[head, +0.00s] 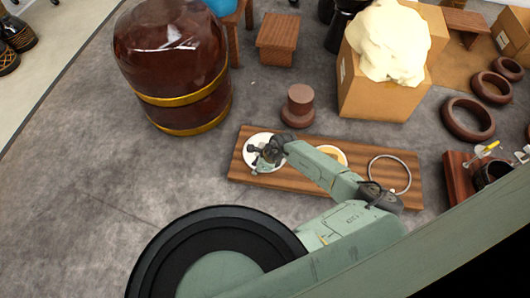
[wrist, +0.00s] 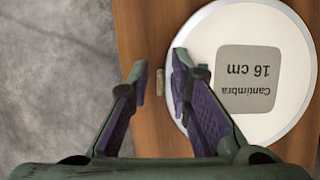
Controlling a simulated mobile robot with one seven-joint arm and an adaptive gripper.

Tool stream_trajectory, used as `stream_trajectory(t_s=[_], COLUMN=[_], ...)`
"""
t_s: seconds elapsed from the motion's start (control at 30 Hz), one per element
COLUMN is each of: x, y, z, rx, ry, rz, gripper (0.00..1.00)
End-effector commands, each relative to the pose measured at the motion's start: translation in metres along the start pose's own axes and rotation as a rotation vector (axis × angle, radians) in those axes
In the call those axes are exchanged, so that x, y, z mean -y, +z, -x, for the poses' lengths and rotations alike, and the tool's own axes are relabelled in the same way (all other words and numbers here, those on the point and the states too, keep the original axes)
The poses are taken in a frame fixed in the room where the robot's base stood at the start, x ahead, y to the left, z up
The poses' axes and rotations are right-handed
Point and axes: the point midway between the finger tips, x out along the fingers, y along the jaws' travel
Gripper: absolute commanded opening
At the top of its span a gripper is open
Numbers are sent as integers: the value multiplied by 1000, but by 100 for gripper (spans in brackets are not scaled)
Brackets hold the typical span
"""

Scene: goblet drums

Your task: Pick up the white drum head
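The white drum head (head: 254,141) is a round disc on the left end of a long wooden board (head: 360,183). In the wrist view the drum head (wrist: 210,42) fills the right side, with a grey label reading "Cantimbra 16 cm" upside down. My gripper (wrist: 160,68) is open and empty, its fingers pointing at the disc's left edge. The right finger overlaps the disc and the left finger is over the bare board. A small tan block (wrist: 161,82) shows between the fingers. In the head view my gripper (head: 264,157) hides part of the disc.
A yellowish disc (head: 332,155) and a metal ring (head: 390,174) share the board. A brown stepped piece (head: 299,106) stands behind it, and a large brown drum (head: 173,65) behind left. A cardboard box (head: 384,92) stands behind right. The grey floor left of the board is clear.

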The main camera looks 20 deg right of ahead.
Motion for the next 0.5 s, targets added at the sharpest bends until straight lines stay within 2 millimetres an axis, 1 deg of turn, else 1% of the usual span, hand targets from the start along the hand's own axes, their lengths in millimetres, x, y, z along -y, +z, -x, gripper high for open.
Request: stream_trajectory(t_s=[0.03, 0.23, 0.5], x=[0, 0, 0], y=[0, 0, 0], z=[0, 0, 0], rx=[0, 0, 0], ry=[0, 0, 0], rz=[0, 0, 0], gripper=[13, 0, 0])
